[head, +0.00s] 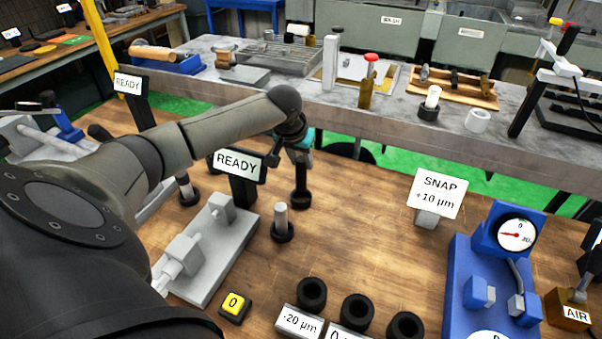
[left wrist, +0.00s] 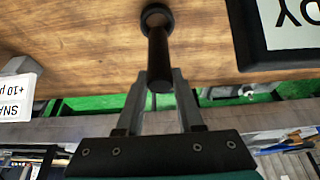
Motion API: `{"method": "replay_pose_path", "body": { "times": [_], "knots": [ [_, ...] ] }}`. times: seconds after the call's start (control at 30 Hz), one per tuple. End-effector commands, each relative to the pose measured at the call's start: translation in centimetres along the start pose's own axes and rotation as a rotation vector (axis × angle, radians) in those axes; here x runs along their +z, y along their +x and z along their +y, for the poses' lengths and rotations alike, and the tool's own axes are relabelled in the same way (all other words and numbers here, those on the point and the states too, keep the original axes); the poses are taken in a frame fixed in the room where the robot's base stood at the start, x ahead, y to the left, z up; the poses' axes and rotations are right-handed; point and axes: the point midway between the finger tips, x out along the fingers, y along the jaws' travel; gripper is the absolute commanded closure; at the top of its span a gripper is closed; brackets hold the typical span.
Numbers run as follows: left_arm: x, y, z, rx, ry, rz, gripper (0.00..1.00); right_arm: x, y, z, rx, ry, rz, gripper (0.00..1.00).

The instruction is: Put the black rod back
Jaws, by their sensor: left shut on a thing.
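The black rod (head: 301,178) stands upright at a black round holder (head: 301,199) on the wooden bench, right of the near READY sign. My left gripper (head: 302,158) is above it, shut on its upper part, with the jaws mostly hidden behind the wrist. In the left wrist view the black rod (left wrist: 159,58) lies between the fingers of my left gripper (left wrist: 160,76), and its far end meets the black ring-shaped holder (left wrist: 157,16). I cannot tell whether the rod is fully seated. My right gripper is in neither view.
The READY sign (head: 240,165) is close left of the rod. A pale rod (head: 281,217) in a black holder stands just in front. A grey fixture (head: 208,255) lies front left. A SNAP sign (head: 438,195) and blue gauge stand (head: 465,285) are right. Bench between is clear.

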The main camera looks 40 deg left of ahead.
Motion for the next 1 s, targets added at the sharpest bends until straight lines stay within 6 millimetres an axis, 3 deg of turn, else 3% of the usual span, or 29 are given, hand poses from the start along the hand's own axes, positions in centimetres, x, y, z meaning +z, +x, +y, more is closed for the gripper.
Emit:
{"method": "replay_pose_path", "body": {
  "times": [0.33,0.73,0.77,1.0],
  "knots": [
    [1.5,3.7,0.0,0.001,0.0,0.003,1.0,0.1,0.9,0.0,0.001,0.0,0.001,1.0],
    [1.6,4.1,0.0,0.0,0.0,0.004,1.0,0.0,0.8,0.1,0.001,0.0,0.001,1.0],
    [1.8,4.2,0.0,-0.001,0.001,0.0,0.6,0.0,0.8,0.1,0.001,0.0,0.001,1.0],
    [1.8,4.2,0.0,-0.001,0.001,-0.001,0.34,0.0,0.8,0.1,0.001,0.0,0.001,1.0]
  ]
}}
